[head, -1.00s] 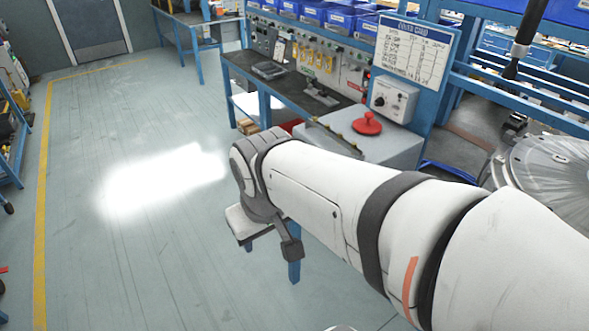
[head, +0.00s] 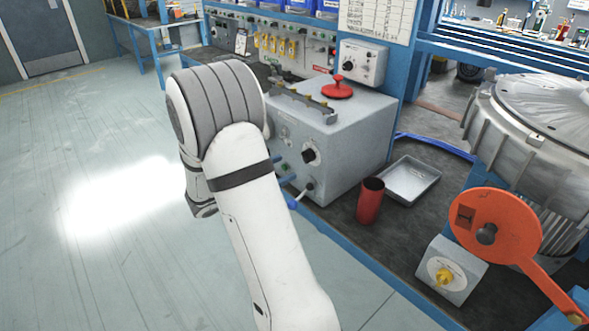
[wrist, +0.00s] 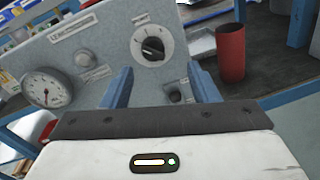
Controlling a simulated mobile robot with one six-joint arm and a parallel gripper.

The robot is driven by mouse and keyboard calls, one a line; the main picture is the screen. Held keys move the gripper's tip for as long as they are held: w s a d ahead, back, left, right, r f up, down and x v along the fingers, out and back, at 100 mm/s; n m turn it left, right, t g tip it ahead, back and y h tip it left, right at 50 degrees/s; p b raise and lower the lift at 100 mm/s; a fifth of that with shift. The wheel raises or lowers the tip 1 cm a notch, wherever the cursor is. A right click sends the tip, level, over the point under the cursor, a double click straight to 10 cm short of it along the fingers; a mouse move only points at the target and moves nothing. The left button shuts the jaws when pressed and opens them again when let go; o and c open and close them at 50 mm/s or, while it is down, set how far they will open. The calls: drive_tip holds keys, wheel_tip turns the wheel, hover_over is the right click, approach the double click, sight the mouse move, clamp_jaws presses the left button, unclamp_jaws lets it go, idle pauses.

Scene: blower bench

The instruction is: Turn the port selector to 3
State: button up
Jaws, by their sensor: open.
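The likely port selector is a black knob on a round white dial (wrist: 152,46), on the front of a grey box (wrist: 100,45). Its numbers are too small to read, so I cannot tell its setting. In the head view the knob (head: 310,156) shows on the grey box (head: 350,140), right of my arm. My gripper (wrist: 160,76) is open and empty. Its two blue fingers stand apart in front of the panel, below the knob and to either side of it. They appear clear of the knob.
The panel also bears a round gauge (wrist: 43,88) and a smaller black knob (wrist: 174,92). A red cup (head: 370,201) and a metal tray (head: 408,181) stand right of the box. A yellow knob (head: 444,277) and an orange-red lever (head: 497,228) are further right. Floor at left is clear.

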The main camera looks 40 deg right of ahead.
sight(307, 156)
drive_tip(key=shift+n+t, duration=0.3)
drive_tip(key=d, duration=0.5)
drive_tip(key=w+d, duration=0.1)
drive_tip(key=d, duration=0.2)
drive_tip(key=shift+f, duration=0.35)
